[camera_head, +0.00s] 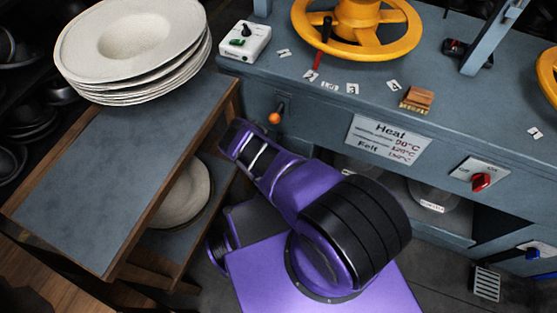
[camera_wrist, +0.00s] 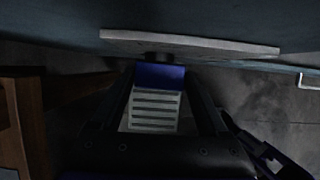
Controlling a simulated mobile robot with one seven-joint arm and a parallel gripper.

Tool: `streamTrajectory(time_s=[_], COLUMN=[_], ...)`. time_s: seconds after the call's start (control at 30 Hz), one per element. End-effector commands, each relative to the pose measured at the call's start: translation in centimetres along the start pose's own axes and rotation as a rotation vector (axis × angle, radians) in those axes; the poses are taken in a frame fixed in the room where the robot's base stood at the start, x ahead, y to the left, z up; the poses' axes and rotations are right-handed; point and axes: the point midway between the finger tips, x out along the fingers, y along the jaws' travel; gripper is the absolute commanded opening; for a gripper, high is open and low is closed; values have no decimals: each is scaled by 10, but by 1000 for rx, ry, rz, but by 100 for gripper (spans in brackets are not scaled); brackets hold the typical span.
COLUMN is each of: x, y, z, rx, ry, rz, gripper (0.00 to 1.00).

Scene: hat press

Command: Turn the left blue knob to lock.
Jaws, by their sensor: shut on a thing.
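In the wrist view the left blue knob (camera_wrist: 160,76) sits on a pale plate (camera_wrist: 225,46) on the machine's blue-grey face. My gripper (camera_wrist: 161,82) is shut on the knob, one dark finger along each side. The knob's pointer and any lock marking cannot be read. In the head view the knob and my fingertips are hidden; only my purple arm shows, reaching toward the machine's lower front. Another blue knob (camera_head: 533,252) is on a pale plate at the far right.
A wooden cart (camera_head: 90,170) with stacked white hats (camera_head: 135,50) stands at left. The machine carries yellow handwheels (camera_head: 357,45), an orange-tipped lever (camera_head: 274,118), a red knob (camera_head: 481,182) and a Heat sign (camera_head: 388,141). A striped floor grate (camera_wrist: 152,110) lies beyond my fingers.

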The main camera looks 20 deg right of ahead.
Motion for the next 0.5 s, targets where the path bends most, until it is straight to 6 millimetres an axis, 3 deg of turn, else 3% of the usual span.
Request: streamTrajectory(time_s=[0.23,0.27,0.37,0.5], x=[0,0,0,0], y=[-2,-2,-2,-1], z=[0,0,0,0], rx=[1,2,1,1], ry=[0,0,0,0], rz=[-5,-5,-4,-3], gripper=[22,83,100,100])
